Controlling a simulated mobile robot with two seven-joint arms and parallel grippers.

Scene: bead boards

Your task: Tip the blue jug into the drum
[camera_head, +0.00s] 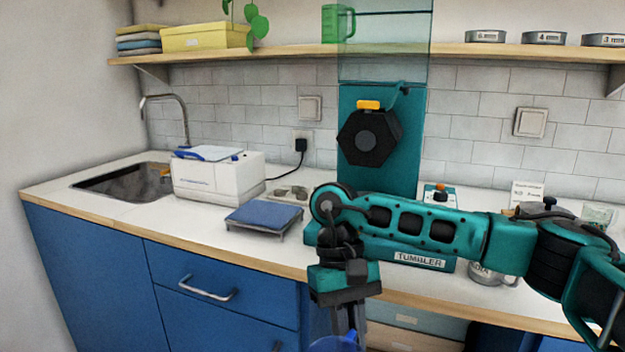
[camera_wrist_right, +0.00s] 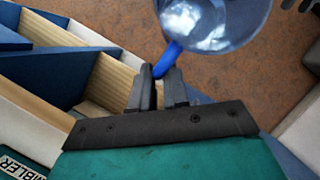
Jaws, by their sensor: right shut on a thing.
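My right gripper (camera_head: 347,322) is low in front of the counter edge, pointing down, shut on the handle of the blue jug (camera_head: 334,344), which is cut off by the bottom of the head view. In the right wrist view the fingers (camera_wrist_right: 160,82) pinch the jug's blue handle (camera_wrist_right: 169,56); its clear body (camera_wrist_right: 215,22) shows bright patches that I cannot identify. The black hexagonal drum (camera_head: 350,136) is mounted on the teal tumbler (camera_head: 400,175), with an orange piece on its top. The jug is well below and apart from the drum. My left gripper is out of view.
A blue-topped stand (camera_head: 263,215) and a white box-shaped machine (camera_head: 217,178) stand left of the tumbler. A shelf (camera_head: 290,54) above carries a green jug (camera_head: 330,24) and several tins. A clear panel rises above the tumbler. Open wooden drawers (camera_wrist_right: 110,82) lie close to the gripper.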

